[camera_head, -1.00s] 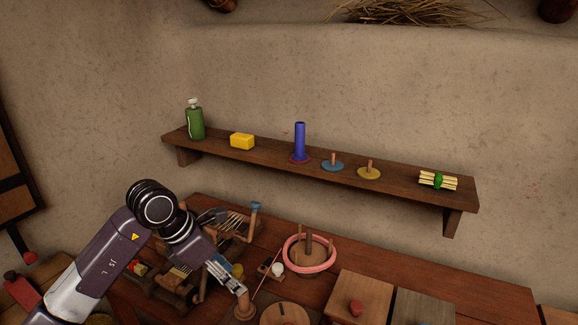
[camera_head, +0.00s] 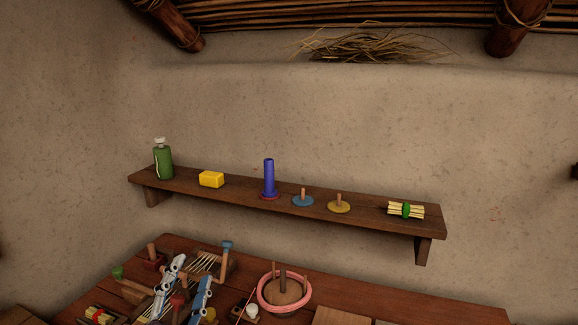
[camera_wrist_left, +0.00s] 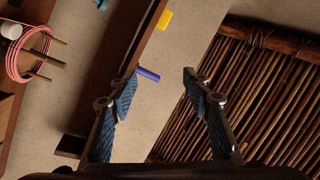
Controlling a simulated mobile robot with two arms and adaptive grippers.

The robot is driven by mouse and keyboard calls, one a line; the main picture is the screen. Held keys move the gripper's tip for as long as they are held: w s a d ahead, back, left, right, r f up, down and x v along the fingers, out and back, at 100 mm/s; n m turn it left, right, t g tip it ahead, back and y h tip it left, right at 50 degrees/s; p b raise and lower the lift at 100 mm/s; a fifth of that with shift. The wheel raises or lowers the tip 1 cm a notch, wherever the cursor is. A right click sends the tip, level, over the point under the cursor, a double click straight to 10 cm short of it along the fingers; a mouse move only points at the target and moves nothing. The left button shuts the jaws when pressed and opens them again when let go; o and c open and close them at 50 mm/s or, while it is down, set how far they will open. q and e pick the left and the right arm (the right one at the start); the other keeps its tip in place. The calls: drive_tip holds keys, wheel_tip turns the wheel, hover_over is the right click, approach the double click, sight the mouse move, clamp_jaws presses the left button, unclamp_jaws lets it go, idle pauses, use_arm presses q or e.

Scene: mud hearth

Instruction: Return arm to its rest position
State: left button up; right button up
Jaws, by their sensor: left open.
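My left gripper (camera_head: 191,271) shows at the lower left of the head view, with its two blue-padded fingers pointing up in front of the table. In the left wrist view (camera_wrist_left: 160,82) its fingers are spread wide apart with nothing between the pads. Beyond them, that view shows the blue cylinder (camera_wrist_left: 148,74) and the yellow block (camera_wrist_left: 164,19) by the shelf, apart from the fingers. The rest of my left arm is out of the head view. My right gripper is in neither view.
A wall shelf (camera_head: 356,218) holds a green bottle (camera_head: 163,163), small discs with pegs and a tied yellow bundle (camera_head: 406,210). The wooden table (camera_head: 345,292) below carries a pink ring (camera_head: 263,301) around pegs and cluttered wooden stands. The wall above the shelf is clear.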

use_arm(q)
drive_tip(key=s+a+f+n+g+y, duration=0.2)
drive_tip(key=s+a+f+n+g, duration=0.15)
drive_tip(key=f, duration=0.55)
drive_tip(key=s+a+f+n+g+y, duration=0.15)
drive_tip(key=s+f+n+g, duration=0.3)
drive_tip(key=f, duration=0.45)
drive_tip(key=s+d+f+n+g+h, duration=0.15)
drive_tip(key=s+f+g, duration=0.35)
drive_tip(key=s, duration=0.5)
drive_tip(key=s+d+f+g+h, duration=0.15)
drive_tip(key=s+f+g, duration=0.25)
drive_tip(key=s+f, duration=0.55)
drive_tip(key=s+f+g, duration=0.1)
drive_tip(key=s+f, duration=0.1)
drive_tip(key=f, duration=1.1)
drive_tip(key=s+f, duration=0.2)
drive_tip(key=f, duration=1.2)
drive_tip(key=s+a+f+g, duration=0.1)
drive_tip(key=s+a+f, duration=0.1)
drive_tip(key=s+f, duration=1.1)
drive_tip(key=s, duration=0.3)
drive_tip(key=shift+s+f, duration=0.25)
drive_tip(key=shift+f, duration=0.1)
